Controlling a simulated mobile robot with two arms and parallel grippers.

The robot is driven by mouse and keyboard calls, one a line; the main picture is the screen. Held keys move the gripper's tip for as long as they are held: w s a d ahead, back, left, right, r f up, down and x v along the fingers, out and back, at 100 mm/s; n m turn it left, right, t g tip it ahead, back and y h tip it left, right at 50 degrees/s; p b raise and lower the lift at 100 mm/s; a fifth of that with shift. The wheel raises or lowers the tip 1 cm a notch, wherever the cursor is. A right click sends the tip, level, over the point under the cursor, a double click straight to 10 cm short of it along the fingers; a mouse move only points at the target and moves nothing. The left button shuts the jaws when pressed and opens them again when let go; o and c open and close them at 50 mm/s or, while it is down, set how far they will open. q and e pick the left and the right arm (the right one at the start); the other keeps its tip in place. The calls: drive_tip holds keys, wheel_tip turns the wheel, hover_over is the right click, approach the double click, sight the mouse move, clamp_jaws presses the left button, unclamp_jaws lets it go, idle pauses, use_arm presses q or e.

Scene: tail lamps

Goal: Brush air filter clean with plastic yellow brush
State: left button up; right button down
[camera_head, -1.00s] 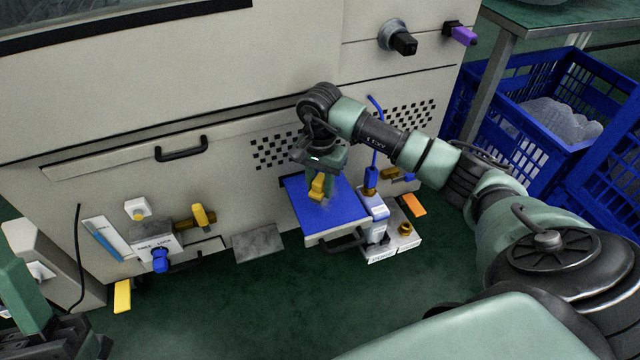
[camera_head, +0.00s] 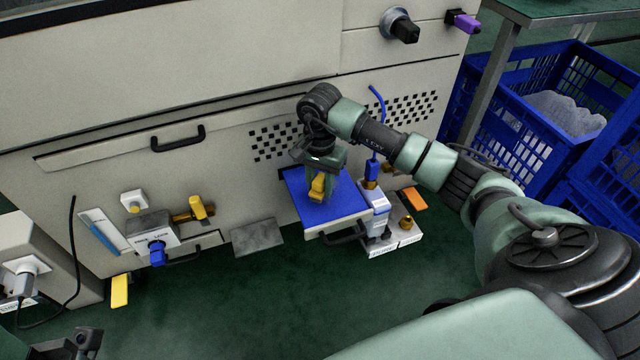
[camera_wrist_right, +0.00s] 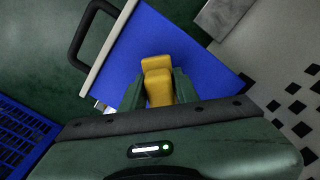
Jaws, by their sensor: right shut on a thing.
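The air filter (camera_head: 340,207) shows as a flat blue panel in a pale pulled-out drawer at the machine's front. In the right wrist view the blue filter (camera_wrist_right: 129,48) lies below my fingers. My right gripper (camera_head: 319,178) is over the filter, shut on the yellow brush (camera_head: 317,188). In the right wrist view the brush (camera_wrist_right: 157,68) sits between the two green fingers of my gripper (camera_wrist_right: 159,88). The brush's lower end is at or just above the blue surface; I cannot tell if it touches. My left gripper is not clearly in view; only a dark arm part shows at bottom left.
A black drawer handle (camera_head: 345,234) sticks out in front. A white bottle with a blue spout (camera_head: 374,197) stands close right of the drawer. A grey plate (camera_head: 257,237) juts out at left. Blue crates (camera_head: 540,128) stand at right. The green floor in front is open.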

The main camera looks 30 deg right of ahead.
drive_tip(key=shift+f+b, duration=0.75)
drive_tip(key=shift+f, duration=0.25)
idle(0.3)
drive_tip(key=shift+d, duration=0.1)
